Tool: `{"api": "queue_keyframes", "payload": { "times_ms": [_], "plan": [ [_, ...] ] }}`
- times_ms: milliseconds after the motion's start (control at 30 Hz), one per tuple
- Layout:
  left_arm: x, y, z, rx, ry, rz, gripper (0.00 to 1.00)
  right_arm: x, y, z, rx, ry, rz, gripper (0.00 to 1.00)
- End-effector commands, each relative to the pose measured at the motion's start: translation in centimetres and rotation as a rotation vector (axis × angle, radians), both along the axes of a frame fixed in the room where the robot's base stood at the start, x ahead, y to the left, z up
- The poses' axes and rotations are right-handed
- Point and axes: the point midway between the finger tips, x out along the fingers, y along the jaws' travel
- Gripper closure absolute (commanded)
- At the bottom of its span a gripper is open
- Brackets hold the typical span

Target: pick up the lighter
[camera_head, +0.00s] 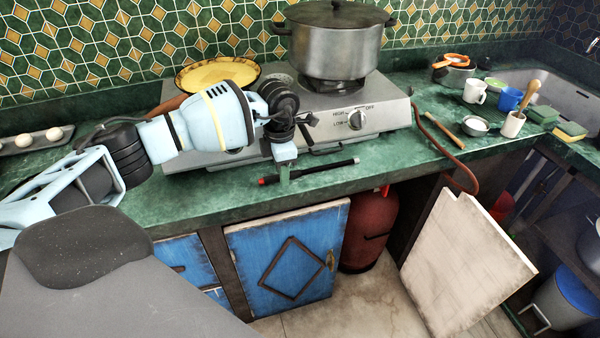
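The lighter (325,167) is a long thin black stick with a red end at the left. It lies on the green counter in front of the gas hotplate (385,128). My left gripper (285,172) reaches in from the left and points down at the lighter's left part, close to the red end. The gripper covers a short stretch of the lighter. I cannot tell whether its fingers touch the lighter or how far apart they are. My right gripper is not in view.
A large lidded pot (335,45) and a yellow pan (215,74) stand on the hotplate. Cups (509,97), a small bowl (474,124) and sponges (571,131) are at the right. An open white cabinet door (465,265) and a red gas cylinder (368,230) are below the counter.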

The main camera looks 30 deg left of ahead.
Motion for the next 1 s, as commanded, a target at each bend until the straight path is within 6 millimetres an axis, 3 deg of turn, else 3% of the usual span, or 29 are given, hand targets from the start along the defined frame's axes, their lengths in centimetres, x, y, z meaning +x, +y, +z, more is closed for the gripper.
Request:
{"api": "queue_keyframes", "payload": {
  "times_ms": [33, 267, 667, 933, 1000],
  "plan": [
    [0.0, 0.0, 0.0, 0.0, 0.0, 0.0, 0.71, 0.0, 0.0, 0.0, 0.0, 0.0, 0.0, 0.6],
    [0.0, 0.0, 0.0, -0.001, -0.001, 0.0, 1.0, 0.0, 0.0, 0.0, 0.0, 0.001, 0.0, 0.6],
    [0.1, 0.0, 0.5, -0.001, -0.002, 0.0, 1.0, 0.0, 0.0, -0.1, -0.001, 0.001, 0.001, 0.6],
    [0.1, 0.0, 3.7, -0.001, -0.006, -0.001, 1.0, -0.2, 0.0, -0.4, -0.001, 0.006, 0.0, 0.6],
    [-1.0, 0.3, 3.7, 0.001, -0.001, -0.001, 1.0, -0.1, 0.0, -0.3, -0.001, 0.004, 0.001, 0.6]
  ]
}}
